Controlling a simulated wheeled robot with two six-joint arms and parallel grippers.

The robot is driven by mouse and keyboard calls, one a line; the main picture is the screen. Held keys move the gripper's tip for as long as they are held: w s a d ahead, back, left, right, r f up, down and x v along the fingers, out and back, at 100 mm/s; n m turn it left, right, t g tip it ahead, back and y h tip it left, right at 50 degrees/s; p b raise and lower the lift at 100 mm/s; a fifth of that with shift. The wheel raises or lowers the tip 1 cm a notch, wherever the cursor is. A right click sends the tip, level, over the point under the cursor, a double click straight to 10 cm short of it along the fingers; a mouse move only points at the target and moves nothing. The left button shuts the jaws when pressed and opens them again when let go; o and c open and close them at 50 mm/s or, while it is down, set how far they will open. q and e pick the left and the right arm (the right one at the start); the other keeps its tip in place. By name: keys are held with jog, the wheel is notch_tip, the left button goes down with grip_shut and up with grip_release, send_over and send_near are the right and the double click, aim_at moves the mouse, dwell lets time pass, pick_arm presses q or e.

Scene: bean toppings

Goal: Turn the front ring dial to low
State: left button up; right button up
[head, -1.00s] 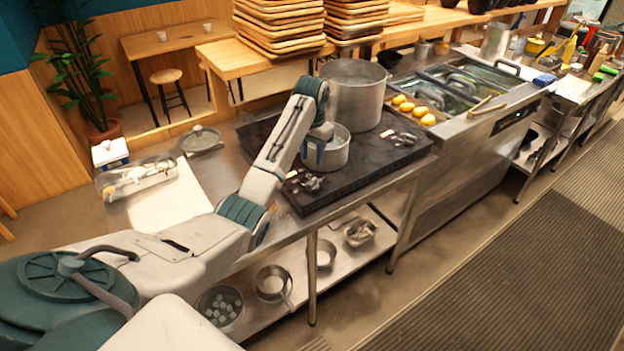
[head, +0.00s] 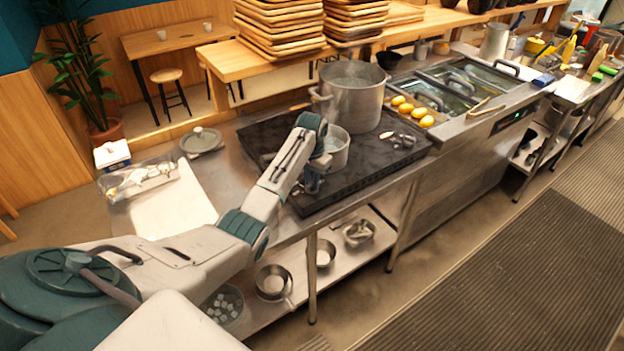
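The black stove top (head: 365,175) carries a large steel pot (head: 352,98) and a smaller steel pot (head: 338,148) at its front left. My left gripper (head: 313,184) points down at the front left part of the stove, in front of the small pot. It covers the place of the front metal dials, so the front ring dial and its setting are hidden. Its fingers are too small and dark to tell whether they are open or shut, or touching a dial. Another set of metal dials (head: 398,139) shows at the stove's right side. My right gripper is out of view.
A lidded dish (head: 201,141), a clear utensil tray (head: 140,178) and a white sheet (head: 172,205) lie on the counter left of the stove. Bowls and pans (head: 272,282) stand on the shelf below. Yellow items (head: 412,111) lie beside the sink unit at right.

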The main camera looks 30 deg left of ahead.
pick_arm(q)
grip_shut()
